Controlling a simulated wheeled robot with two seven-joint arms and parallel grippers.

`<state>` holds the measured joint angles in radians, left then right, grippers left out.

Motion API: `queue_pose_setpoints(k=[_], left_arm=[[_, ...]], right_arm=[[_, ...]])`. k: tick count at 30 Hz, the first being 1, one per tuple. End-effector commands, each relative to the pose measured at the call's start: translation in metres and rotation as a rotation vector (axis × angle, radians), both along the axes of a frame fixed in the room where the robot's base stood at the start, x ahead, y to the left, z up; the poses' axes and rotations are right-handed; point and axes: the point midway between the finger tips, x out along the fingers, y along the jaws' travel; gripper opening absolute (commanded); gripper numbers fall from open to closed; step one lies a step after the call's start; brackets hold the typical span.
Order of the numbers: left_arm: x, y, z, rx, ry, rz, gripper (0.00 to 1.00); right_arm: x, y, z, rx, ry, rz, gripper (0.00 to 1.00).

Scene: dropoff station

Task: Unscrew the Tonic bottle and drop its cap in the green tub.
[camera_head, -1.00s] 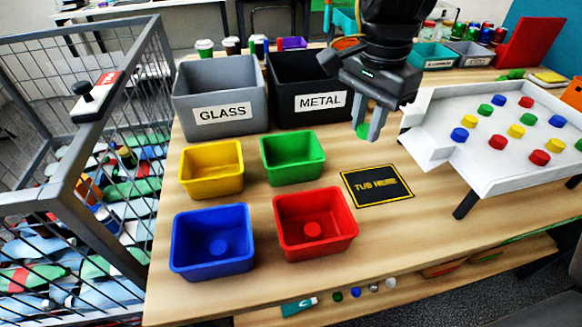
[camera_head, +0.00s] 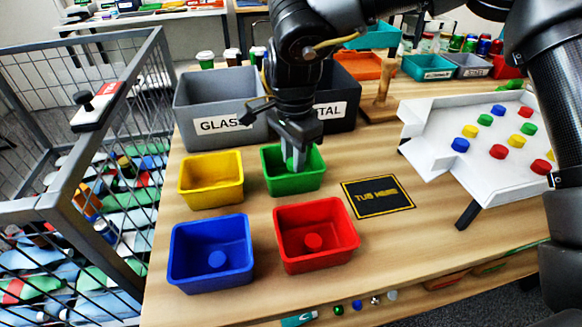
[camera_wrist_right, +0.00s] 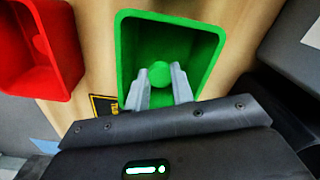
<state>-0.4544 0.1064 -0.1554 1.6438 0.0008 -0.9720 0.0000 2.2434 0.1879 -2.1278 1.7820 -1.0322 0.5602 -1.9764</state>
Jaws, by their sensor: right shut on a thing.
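My right gripper (camera_head: 293,168) is shut on a green cap (camera_head: 290,163) and points down at the green tub (camera_head: 308,186). The fingertips and cap are over or inside the tub's opening; the exact height is hard to tell. In the right wrist view, the green cap (camera_wrist_right: 159,73) sits between the fingertips, with the walls of the green tub (camera_wrist_right: 207,47) around it. I cannot make out a bottle labelled Tonic. My left gripper is not in view.
The yellow tub (camera_head: 212,198) is to the left. The blue tub (camera_head: 180,258) and red tub (camera_head: 338,256) are in front, each holding a cap. Grey (camera_head: 190,105) and black (camera_head: 350,85) bins stand behind. A white tray of caps (camera_head: 485,175) is at right.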

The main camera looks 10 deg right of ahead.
Motion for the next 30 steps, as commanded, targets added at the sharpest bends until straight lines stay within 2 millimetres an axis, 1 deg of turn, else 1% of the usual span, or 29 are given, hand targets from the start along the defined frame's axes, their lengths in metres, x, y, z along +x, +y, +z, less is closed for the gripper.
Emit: queue_pose_setpoints(k=[1,3,6,10,18,19,23,24,30], left_arm=[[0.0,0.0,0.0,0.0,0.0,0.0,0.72],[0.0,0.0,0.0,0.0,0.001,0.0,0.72],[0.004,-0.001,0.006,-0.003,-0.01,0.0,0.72],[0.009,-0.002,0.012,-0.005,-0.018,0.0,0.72],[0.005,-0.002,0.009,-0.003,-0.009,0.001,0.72],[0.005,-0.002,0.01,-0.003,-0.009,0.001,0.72],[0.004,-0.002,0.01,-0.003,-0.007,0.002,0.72],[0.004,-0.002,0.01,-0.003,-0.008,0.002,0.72],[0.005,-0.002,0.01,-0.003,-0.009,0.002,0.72]], right_arm=[[0.002,0.004,-0.006,-0.001,0.002,0.002,0.0],[0.001,0.003,-0.018,-0.002,0.004,0.002,0.0],[0.001,0.003,-0.032,-0.001,0.003,0.002,0.0],[0.001,0.003,-0.034,0.0,0.0,0.001,0.0],[0.001,0.003,-0.038,0.001,0.001,0.001,0.0],[0.001,0.003,-0.038,0.0,0.001,0.001,0.25],[0.001,0.003,-0.037,0.0,0.001,0.001,0.42],[0.001,0.003,-0.037,0.0,0.0,0.001,0.45],[0.001,0.003,-0.037,0.0,0.0,0.001,0.45]])
